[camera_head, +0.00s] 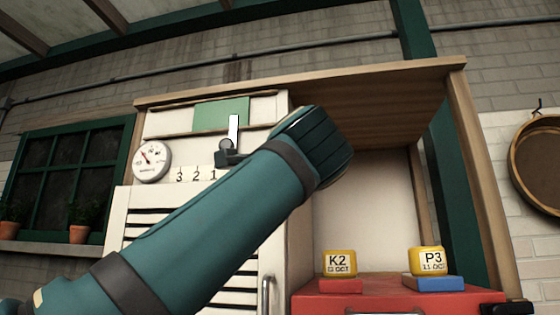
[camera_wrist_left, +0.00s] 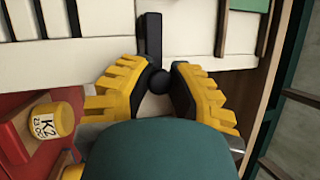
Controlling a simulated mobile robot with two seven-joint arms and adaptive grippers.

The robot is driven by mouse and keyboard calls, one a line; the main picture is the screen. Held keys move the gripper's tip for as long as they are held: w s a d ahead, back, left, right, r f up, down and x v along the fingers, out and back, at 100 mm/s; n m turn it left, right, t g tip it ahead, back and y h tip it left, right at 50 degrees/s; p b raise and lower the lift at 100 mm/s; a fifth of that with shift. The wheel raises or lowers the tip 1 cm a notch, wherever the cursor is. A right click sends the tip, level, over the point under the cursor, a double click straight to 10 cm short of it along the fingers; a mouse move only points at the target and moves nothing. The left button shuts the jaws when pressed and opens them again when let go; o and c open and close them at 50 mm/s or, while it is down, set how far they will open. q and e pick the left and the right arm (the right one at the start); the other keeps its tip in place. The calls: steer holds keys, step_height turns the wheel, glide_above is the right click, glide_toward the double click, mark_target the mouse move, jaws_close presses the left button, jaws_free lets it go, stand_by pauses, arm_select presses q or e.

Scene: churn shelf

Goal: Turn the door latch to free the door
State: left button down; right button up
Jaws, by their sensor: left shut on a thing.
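The louvred white door (camera_head: 122,222) stands shut in its cabinet, with a vertical metal handle (camera_head: 266,295) low on its right side. A dark latch (camera_head: 226,156) sits at the top of the door, with its right part hidden behind my left arm. In the left wrist view the latch is a black bar (camera_wrist_left: 151,36) ending in a round black knob (camera_wrist_left: 160,83). My left gripper (camera_wrist_left: 161,68) is shut on this knob, with a ribbed yellow finger on each side. In the head view my forearm hides the left gripper. My right gripper is not in view.
The wooden shelf (camera_head: 456,110) is open on the right of the door. A dial gauge (camera_head: 152,161) and the numerals 3 2 1 (camera_head: 196,174) are left of the latch.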

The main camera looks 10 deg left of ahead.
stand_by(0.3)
arm_select(q)
steer(key=c, duration=0.8)
jaws_free()
steer(key=v, duration=1.2)
steer(key=shift+r, duration=0.15)
